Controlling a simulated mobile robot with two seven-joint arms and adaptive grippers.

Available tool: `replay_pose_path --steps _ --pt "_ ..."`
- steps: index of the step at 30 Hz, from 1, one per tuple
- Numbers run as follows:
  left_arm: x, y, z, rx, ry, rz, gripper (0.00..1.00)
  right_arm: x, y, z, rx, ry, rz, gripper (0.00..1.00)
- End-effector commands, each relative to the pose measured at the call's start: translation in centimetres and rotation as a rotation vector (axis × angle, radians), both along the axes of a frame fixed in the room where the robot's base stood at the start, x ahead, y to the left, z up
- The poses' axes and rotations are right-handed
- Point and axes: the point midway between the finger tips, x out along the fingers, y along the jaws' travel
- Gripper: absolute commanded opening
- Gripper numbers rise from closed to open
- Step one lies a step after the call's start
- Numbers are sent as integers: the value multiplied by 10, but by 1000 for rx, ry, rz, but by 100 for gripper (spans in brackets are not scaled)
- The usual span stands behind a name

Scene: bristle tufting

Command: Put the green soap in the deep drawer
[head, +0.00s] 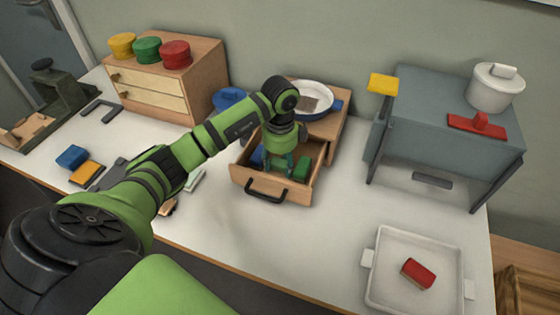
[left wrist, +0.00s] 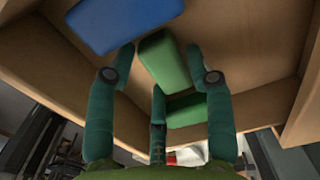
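A wooden drawer (head: 300,196) with a dark handle stands open at the middle of the table. My left gripper (head: 280,168) points down inside it. In the left wrist view its fingers (left wrist: 160,62) are spread, with a green block (left wrist: 167,58) between and just beyond the tips; contact is unclear. A second green block (left wrist: 187,111) shows lower, partly behind the fingers. In the head view one green block (head: 302,168) shows right of the gripper. I cannot tell which green block is the soap. A blue block (left wrist: 122,22) also lies in the drawer. My right gripper is out of view.
A plate (head: 310,91) sits on the drawer's cabinet, with a blue bowl (head: 230,98) to its left. A grey stand (head: 455,140) with a white pot (head: 496,86) is at right. A white tray (head: 390,289) holds a red block (head: 418,273). The table between is clear.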

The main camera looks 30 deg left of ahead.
Motion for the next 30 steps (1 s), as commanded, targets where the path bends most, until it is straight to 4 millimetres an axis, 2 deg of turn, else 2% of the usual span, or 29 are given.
replay_pose_path --steps 11,14,22,24,30 --pt "1 0 7 0 -3 0 54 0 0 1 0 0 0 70" --pt "1 0 21 -1 -5 -1 54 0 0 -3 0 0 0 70" --pt "1 0 79 0 -6 0 54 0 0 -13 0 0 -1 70" --pt "1 1 97 3 -7 1 54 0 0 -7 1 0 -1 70" --pt "1 1 120 0 -2 1 54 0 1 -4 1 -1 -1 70"
